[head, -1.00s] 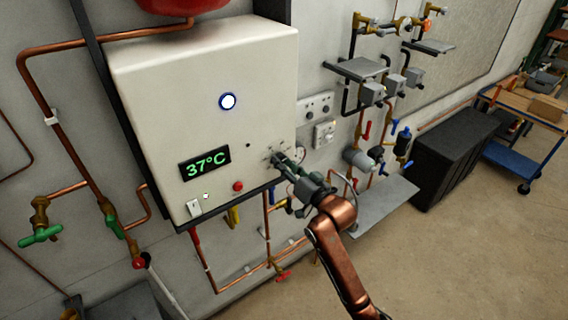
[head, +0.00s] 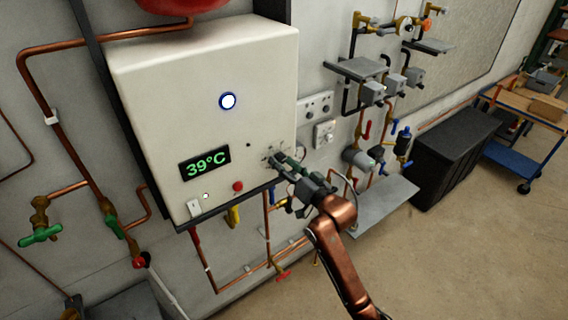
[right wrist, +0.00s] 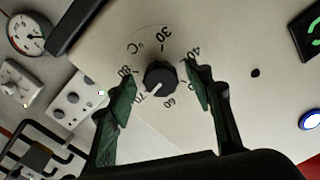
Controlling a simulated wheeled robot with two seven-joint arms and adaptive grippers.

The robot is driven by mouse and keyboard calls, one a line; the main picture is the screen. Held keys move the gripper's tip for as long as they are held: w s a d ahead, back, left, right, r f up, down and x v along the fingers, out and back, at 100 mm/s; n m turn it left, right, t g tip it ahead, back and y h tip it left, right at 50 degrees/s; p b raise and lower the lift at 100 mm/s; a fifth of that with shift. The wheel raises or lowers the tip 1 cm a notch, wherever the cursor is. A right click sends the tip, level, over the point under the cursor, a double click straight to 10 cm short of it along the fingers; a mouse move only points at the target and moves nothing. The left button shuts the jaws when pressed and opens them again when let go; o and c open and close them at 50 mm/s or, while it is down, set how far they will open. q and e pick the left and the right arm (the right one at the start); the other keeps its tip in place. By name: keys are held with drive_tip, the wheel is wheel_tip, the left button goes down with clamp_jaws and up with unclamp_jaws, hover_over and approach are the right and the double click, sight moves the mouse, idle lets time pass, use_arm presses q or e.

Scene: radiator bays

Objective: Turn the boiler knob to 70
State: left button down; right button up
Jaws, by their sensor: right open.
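The white boiler (head: 205,100) hangs on the wall, and its green display (head: 205,162) reads 39°C. In the right wrist view the dark boiler knob (right wrist: 160,77) sits inside a ring of numbers from 30 to 80. Its white mark points down-left, at about the 70 (right wrist: 138,97). My right gripper (head: 279,159) is at the lower right of the boiler front. In the right wrist view its green-padded fingers (right wrist: 161,86) stand open on either side of the knob, with gaps visible. In the head view the gripper mostly hides the knob. My left gripper is not in view.
A red button (head: 238,186) and a white switch (head: 194,208) are on the boiler's lower front. Copper pipes with valves run below and beside it. A grey shelf (head: 382,208) juts out at the right. A black chest (head: 450,155) stands beyond, with open floor in front.

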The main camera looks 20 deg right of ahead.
drive_tip(key=v, duration=1.1)
drive_tip(key=shift+s+d, duration=0.15)
drive_tip(key=shift+s, duration=0.25)
